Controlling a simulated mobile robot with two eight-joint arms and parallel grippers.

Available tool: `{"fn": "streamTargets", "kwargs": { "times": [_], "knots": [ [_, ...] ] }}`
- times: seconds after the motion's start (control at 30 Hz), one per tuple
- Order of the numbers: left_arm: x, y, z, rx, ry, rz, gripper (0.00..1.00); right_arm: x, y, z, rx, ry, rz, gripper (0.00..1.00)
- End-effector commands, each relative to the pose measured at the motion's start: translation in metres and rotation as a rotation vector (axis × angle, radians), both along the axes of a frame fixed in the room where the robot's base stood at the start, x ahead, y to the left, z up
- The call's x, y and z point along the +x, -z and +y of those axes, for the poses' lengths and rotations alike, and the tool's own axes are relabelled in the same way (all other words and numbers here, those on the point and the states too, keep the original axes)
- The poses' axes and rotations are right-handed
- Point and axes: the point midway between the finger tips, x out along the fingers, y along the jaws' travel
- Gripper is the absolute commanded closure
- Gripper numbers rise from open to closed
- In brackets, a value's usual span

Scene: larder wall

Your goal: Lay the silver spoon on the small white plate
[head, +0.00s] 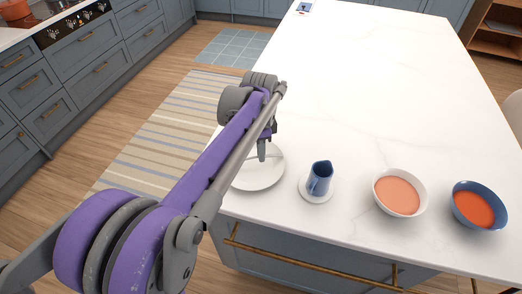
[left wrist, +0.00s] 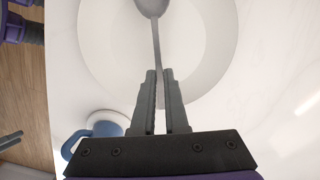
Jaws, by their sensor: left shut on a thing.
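The silver spoon (left wrist: 156,40) shows in the left wrist view with its handle between the fingers of my left gripper (left wrist: 160,76). Its bowl points to the top edge of that view and is partly cut off. The white plate (left wrist: 98,45) lies beneath the spoon; it also shows in the head view (head: 258,178) near the counter's left edge. In the head view my left gripper (head: 262,152) is over the plate, pointing down. I cannot tell whether the spoon touches the plate. My right gripper is not in view.
A blue jug (head: 320,176) on a white saucer (head: 316,196) stands just right of the plate. Farther right are a white bowl (head: 417,207) and a blue bowl (head: 487,221) with orange-red contents. The white counter (head: 380,90) behind them is mostly clear.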

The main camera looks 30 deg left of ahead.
Motion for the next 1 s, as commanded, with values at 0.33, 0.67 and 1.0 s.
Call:
{"fn": "streamTargets", "kwargs": {
  "times": [0.33,0.67,1.0],
  "knots": [
    [0.0,0.004,0.0,0.0,0.0,0.0,0.62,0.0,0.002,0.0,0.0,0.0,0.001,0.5],
    [0.0,0.003,0.0,0.0,0.0,0.0,0.54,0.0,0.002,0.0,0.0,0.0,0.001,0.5],
    [0.0,-0.046,0.0,0.0,0.0,0.0,0.54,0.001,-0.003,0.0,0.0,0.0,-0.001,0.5]
  ]
}}
